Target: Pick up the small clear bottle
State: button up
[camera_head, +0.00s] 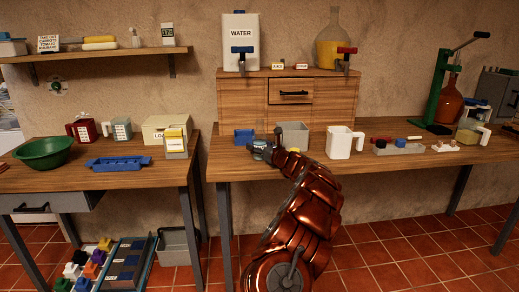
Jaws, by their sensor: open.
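My gripper (264,144) is over the right table, near its left end, with its dark fingers pointing left. It is open. A small clear, bluish container (260,152), perhaps the small clear bottle, stands right at the fingers and is partly hidden by them. I cannot tell whether the fingers are around it or only beside it. Another small pale bottle (135,38) stands on the wall shelf at the upper left.
A blue block-like item (243,136) and a grey bin (293,134) stand close behind my gripper. A white jug (340,143) is to the right. A wooden cabinet (240,100) backs the table. A gap separates it from the left table (130,178).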

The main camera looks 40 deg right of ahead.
jog(key=shift+w+d, duration=0.1)
jog(key=shift+w, duration=0.8)
jog(key=shift+c, duration=0.3)
jog(key=c, duration=1.3)
